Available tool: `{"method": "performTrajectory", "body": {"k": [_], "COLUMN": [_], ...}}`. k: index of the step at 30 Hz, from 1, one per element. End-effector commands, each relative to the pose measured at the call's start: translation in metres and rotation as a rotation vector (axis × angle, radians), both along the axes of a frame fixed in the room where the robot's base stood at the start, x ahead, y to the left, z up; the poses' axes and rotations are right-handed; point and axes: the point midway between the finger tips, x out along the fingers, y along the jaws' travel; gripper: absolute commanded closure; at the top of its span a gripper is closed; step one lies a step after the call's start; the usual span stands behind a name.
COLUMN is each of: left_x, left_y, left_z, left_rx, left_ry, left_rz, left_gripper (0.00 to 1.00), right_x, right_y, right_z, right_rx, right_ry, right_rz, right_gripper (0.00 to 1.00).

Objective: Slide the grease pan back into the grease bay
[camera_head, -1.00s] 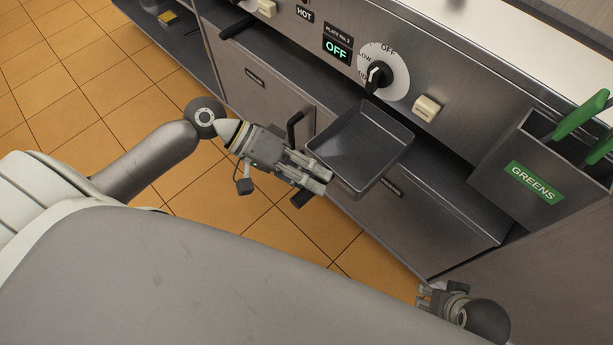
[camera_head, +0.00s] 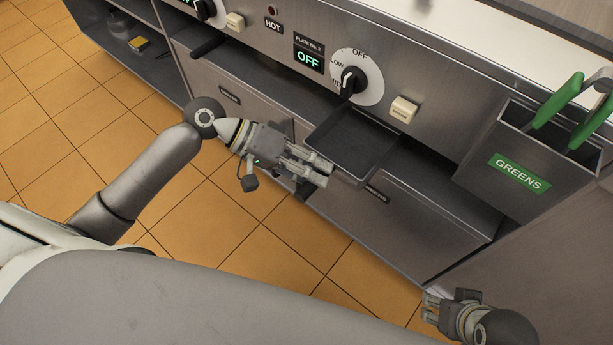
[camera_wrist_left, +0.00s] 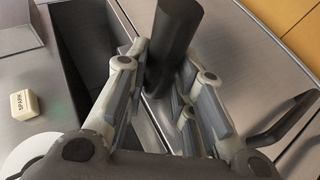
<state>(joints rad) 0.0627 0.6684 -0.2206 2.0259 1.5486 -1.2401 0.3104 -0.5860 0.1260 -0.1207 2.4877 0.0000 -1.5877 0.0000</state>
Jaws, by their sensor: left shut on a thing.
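The grease pan (camera_head: 352,146) is a shallow dark metal tray in the head view, in front of the slot under the control panel. Its far side is close under the panel's lower edge; I cannot tell how far it reaches inside. The grease bay (camera_head: 437,182) seems to be this dark slot. My left gripper (camera_head: 322,174) is at the pan's near left side. In the left wrist view its fingers are shut on the pan's dark handle (camera_wrist_left: 173,45), which the head view hides. My right gripper (camera_head: 430,307) is low at the right, empty, its fingers apart.
A knob (camera_head: 352,82) and a cream button (camera_head: 403,110) stick out of the panel above the pan. A steel holder marked GREENS (camera_head: 520,170) with green-handled tools stands at the right. Steel cabinet fronts (camera_head: 400,215) lie below the slot. The tiled floor is clear.

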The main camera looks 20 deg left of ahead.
Motion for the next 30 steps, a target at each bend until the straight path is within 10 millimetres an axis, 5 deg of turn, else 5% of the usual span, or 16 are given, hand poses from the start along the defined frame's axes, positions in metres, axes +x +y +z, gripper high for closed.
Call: {"method": "performTrajectory", "body": {"k": [15, 30], "left_x": [0.033, 0.043], "left_y": [-0.012, -0.016], "left_z": [0.0, -0.001], "left_rx": [-0.004, -0.003], "left_ry": [-0.004, -0.004], "left_rz": [0.0, -0.002], "left_gripper": [1.0, 1.0], "right_x": [0.003, 0.003], "right_y": [0.001, 0.002], "right_z": [0.004, 0.004], "right_rx": [0.005, 0.008], "right_ry": [-0.003, -0.006], "right_rz": [-0.005, -0.007], "right_gripper": [0.53, 0.53]}}
